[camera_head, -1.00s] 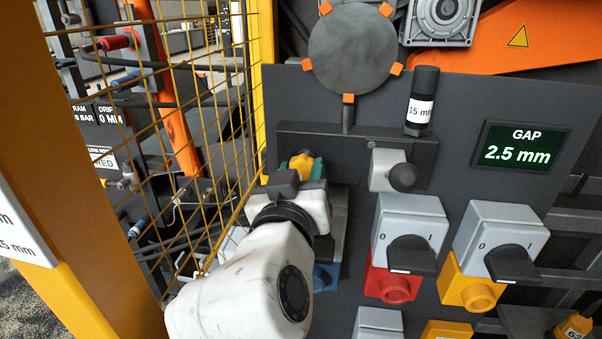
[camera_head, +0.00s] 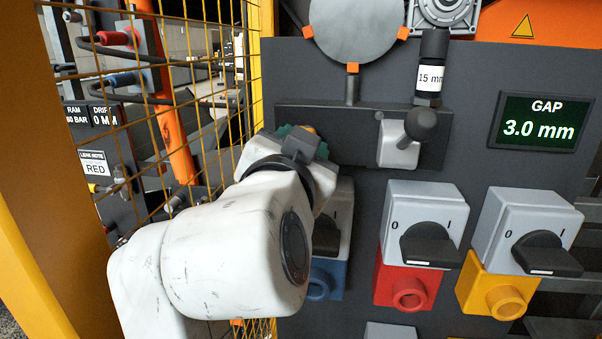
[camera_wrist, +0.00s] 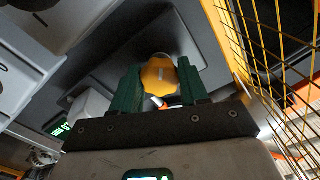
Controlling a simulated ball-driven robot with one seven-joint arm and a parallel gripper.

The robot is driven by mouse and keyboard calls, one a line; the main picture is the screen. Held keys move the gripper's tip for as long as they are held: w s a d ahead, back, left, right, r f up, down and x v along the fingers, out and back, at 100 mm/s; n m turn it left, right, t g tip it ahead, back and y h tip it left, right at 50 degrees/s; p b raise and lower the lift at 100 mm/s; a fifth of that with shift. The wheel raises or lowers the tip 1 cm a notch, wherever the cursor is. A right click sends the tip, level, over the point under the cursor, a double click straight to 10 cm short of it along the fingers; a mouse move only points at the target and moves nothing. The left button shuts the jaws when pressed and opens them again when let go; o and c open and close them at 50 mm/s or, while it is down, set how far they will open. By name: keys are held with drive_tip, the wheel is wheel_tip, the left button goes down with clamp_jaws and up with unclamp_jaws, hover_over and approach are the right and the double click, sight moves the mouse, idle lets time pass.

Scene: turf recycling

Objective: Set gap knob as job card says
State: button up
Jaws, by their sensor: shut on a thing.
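My gripper (camera_head: 302,140) is at the dark panel, left of the grey lever. It is shut on a yellow knob (camera_wrist: 158,77). In the wrist view the knob sits between the two green fingers, with a pale mark on its face. In the head view my gripper hides most of the knob. The GAP display (camera_head: 540,121) reads 3.0 mm in white on dark green. No job card can be made out in the present views.
A grey lever with a black ball (camera_head: 403,140) is right of my gripper. A black cylinder labelled 15 mm (camera_head: 430,75) stands above it. Rotary switches on red (camera_head: 405,285) and yellow (camera_head: 497,288) bases are below right. A yellow mesh fence (camera_head: 210,100) stands close on the left.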

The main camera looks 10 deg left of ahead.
drive_tip(key=m+b, duration=0.3)
drive_tip(key=m, duration=0.1)
drive_tip(key=shift+f, duration=0.1)
drive_tip(key=shift+b, duration=0.35)
idle(0.3)
drive_tip(key=o, duration=1.1)
drive_tip(key=shift+c, duration=0.2)
drive_tip(key=s, duration=1)
drive_tip(key=shift+s+a+b, duration=0.2)
drive_tip(key=shift+s+b, duration=0.1)
drive_tip(key=shift+s, duration=0.1)
